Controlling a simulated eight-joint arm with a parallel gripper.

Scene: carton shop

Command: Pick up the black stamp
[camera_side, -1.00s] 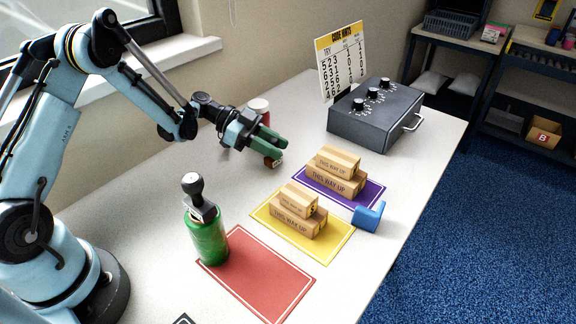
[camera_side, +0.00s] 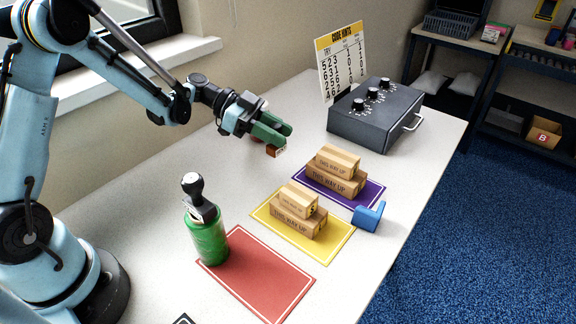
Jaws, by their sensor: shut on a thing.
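The black stamp (camera_side: 197,200), with a round knob handle, rests on top of a green cylinder (camera_side: 208,242) at the left corner of the red mat. My gripper (camera_side: 274,140), with green fingers, is well behind and to the right of the stamp, apart from it. It is shut on a small reddish-brown block (camera_side: 276,151), which shows below the fingertips. The fingers hide much of the block, and its gap above the table is hard to judge.
The red mat (camera_side: 262,278) is bare. Small cartons are stacked on the yellow mat (camera_side: 335,245) and purple mat (camera_side: 303,179). A blue piece (camera_side: 368,216) lies nearby. A grey dial box (camera_side: 375,125) and a hint board (camera_side: 341,62) stand at the back.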

